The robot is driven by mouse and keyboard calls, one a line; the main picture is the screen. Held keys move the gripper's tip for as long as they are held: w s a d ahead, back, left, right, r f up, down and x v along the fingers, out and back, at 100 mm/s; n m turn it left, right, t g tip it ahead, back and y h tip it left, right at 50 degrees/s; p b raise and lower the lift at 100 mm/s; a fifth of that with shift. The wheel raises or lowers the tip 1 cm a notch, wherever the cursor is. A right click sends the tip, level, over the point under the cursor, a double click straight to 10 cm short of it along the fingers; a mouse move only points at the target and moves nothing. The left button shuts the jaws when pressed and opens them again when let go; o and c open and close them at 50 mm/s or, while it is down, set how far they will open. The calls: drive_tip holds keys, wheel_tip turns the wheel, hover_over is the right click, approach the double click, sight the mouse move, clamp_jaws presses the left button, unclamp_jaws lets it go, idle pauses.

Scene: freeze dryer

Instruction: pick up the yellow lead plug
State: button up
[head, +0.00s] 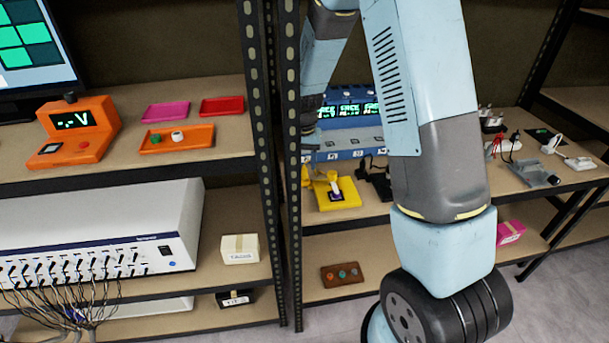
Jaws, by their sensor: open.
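A yellow piece (322,186), which looks like the yellow lead plug, lies at the left of a flat yellow holder (349,199) on the middle shelf, just right of the metal post. A small pale and dark part shows on the holder. My arm comes down behind the post, and my gripper (308,172) is at the yellow piece, mostly hidden by the post and very small. It is open. I cannot tell whether its fingers are around the piece or only beside it.
The slotted metal post (289,150) stands close in front of my wrist. A blue device (345,143) with green displays is behind the yellow holder. Black plugs (376,178) lie to its right. An orange tray (177,139) and an orange meter (80,132) are on the left shelf.

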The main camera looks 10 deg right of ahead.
sight(304, 168)
drive_tip(key=shift+s+f, duration=0.1)
drive_tip(key=shift+f, duration=1.75)
drive_tip(key=shift+d, duration=0.1)
clamp_jaws()
